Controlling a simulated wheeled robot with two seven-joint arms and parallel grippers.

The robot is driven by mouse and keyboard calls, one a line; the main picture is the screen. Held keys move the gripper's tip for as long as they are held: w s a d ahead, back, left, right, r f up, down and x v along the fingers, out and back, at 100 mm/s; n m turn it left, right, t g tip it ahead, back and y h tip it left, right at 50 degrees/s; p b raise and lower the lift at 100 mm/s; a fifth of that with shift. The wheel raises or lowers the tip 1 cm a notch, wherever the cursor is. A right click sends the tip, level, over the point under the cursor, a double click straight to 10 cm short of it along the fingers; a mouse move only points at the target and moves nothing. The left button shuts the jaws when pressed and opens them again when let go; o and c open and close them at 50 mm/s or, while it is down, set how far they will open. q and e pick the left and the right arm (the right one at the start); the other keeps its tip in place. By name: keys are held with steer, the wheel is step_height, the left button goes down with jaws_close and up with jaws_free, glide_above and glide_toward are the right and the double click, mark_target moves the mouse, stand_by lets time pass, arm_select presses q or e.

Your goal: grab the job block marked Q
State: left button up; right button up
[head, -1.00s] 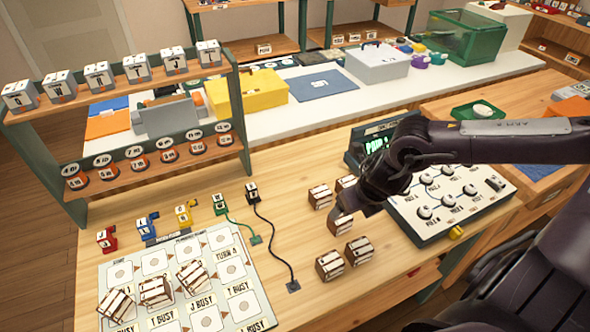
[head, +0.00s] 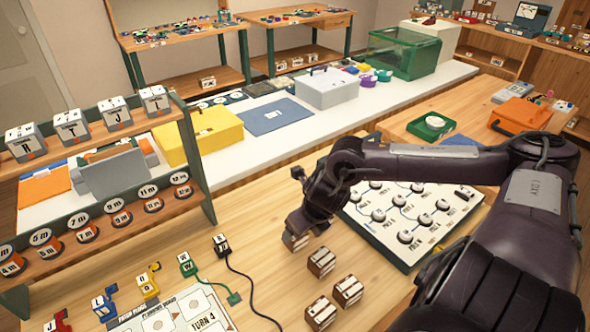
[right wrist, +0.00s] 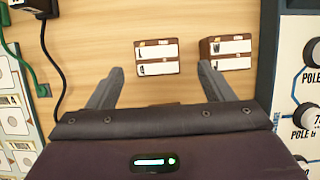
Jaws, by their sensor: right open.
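Several brown blocks with white labels stand on the wooden table; their letters are too small to read, so I cannot tell which is Q. My right gripper (head: 303,222) is open, pointing down over the far blocks, just above one block (head: 297,241). In the right wrist view, the open fingers (right wrist: 161,71) have one brown block (right wrist: 157,57) ahead of the gap between them and a second brown block (right wrist: 226,52) just beyond the right finger. Nothing is held. Nearer blocks (head: 320,261), (head: 348,290) and (head: 320,313) stand clear. My left gripper is not in view.
A white dial panel (head: 400,245) lies to the right of the blocks. A black cable (head: 250,285) and a board of printed cells (head: 185,312) are to the left. Bare table lies around the blocks.

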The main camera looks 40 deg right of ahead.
steer(key=shift+w+a+f, duration=0.1)
steer(key=shift+w+f, duration=0.3)
steer(key=shift+f, duration=0.15)
steer(key=shift+x, duration=1.8)
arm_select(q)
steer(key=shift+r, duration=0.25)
arm_select(e)
steer(key=shift+w+r, duration=0.1)
steer(key=shift+c, duration=0.2)
steer(key=c, duration=1)
steer(key=shift+c, duration=0.2)
steer(key=shift+r, duration=0.1)
